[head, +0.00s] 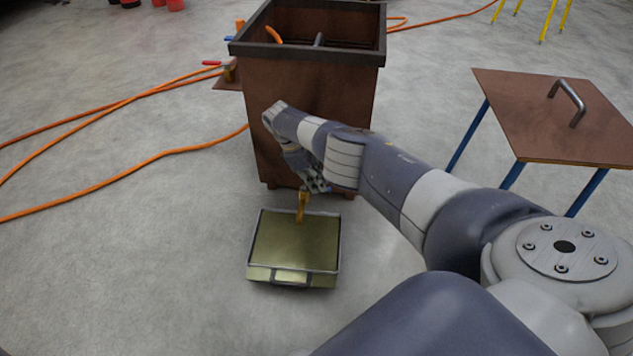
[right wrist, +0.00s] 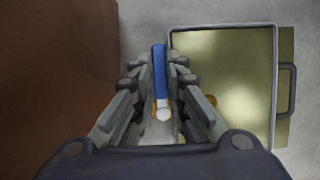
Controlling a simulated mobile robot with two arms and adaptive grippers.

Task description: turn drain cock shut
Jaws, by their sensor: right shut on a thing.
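The drain cock has a blue lever (right wrist: 160,75) that shows in the right wrist view. My right gripper (right wrist: 161,85) is shut on this lever, with one finger on each side. The lever points up in that picture, with a pale round pivot (right wrist: 163,114) at its near end. A brass spout (head: 302,205) shows below the gripper (head: 315,184) in the head view, at the foot of the brown tank (head: 270,120) and over the tray. The fingers hide much of the cock body. I cannot tell whether liquid runs. My left gripper is out of view.
A shallow tray (head: 262,275) with olive contents lies on the floor under the spout. A brown-topped table (head: 520,120) with a metal handle stands at right. Orange hoses (head: 110,180) cross the floor at left. A red-levered valve (head: 213,63) stands beside the tank.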

